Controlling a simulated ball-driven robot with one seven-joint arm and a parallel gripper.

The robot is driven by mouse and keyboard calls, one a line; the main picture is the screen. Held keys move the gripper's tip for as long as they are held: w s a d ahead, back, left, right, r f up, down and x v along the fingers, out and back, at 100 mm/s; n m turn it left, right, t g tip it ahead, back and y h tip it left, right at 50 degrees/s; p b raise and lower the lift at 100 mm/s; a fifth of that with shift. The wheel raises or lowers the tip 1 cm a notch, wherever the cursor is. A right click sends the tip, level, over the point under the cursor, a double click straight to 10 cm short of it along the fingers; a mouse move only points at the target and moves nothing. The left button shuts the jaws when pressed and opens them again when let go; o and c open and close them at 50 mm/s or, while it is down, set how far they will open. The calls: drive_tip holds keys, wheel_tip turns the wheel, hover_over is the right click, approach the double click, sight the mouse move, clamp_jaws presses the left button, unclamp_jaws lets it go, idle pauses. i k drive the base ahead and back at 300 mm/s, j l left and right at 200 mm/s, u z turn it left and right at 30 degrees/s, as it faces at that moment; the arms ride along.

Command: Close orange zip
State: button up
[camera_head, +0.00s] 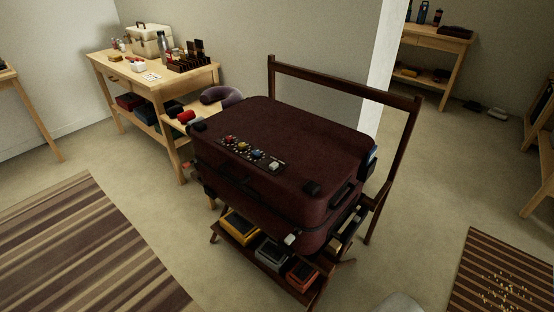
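A dark maroon suitcase (270,135) lies flat on a dark wooden rack (340,82) with a tall back frame. Its lid is down, and a dark seam (235,182) runs around its side. A black strip on the lid (251,153) carries several small coloured pieces, red, yellow and blue among them, too small to make out. A small white piece (290,239) sits at the near lower corner of the suitcase. I cannot pick out an orange zip for certain. My gripper is not in view.
Below the suitcase, the rack holds yellow, grey and orange boxes (303,273). A wooden table (150,75) with a case, bottle and small items stands behind left. Striped rugs lie at left (85,250) and right (505,275). Bare floor surrounds the rack.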

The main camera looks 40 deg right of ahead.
sight(188, 164)
drive_tip(key=i+j+z, duration=0.3)
drive_tip(key=i, duration=0.15)
drive_tip(key=i+j+z, duration=0.3)
drive_tip(key=i+l, duration=0.05)
drive_tip(key=i, duration=0.05)
